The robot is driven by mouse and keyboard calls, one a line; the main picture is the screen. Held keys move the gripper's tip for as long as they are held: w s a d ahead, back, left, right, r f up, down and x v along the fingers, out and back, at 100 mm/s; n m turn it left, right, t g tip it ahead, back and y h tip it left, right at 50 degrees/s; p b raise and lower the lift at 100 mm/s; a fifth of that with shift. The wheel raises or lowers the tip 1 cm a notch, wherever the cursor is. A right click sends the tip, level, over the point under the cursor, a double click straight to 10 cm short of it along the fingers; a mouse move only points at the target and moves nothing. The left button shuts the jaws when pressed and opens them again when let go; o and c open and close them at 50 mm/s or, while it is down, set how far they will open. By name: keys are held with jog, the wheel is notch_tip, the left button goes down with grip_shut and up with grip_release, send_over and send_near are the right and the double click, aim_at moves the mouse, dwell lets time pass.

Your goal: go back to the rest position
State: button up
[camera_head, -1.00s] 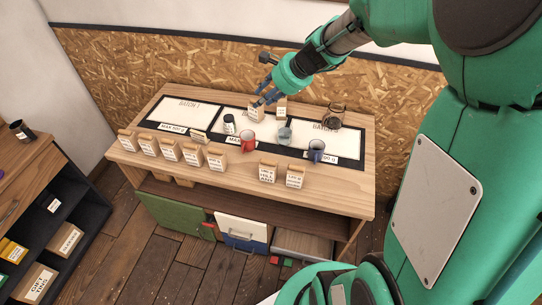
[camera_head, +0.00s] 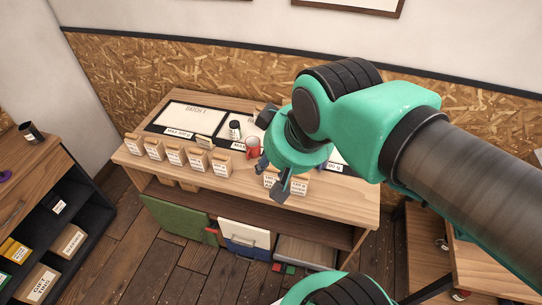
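My gripper (camera_head: 273,180) is in front of the wooden table (camera_head: 345,205), raised and pulled back toward me. Its fingers stand apart, and I see nothing held between them. My arm crosses the right half of the view and hides the right part of the table top, where the cups and glass jar stood.
Several paper bags (camera_head: 175,156) line the table's front edge. A red mug (camera_head: 253,146) and a dark jar (camera_head: 234,130) stand behind them. A dark shelf unit (camera_head: 60,205) is at the left. Wooden floor (camera_head: 120,250) lies open between it and the table.

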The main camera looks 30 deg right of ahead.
jog(key=shift+s, duration=0.35)
notch_tip(320, 180, down, 6)
jog(key=b, duration=0.6)
jog(key=shift+f, duration=0.2)
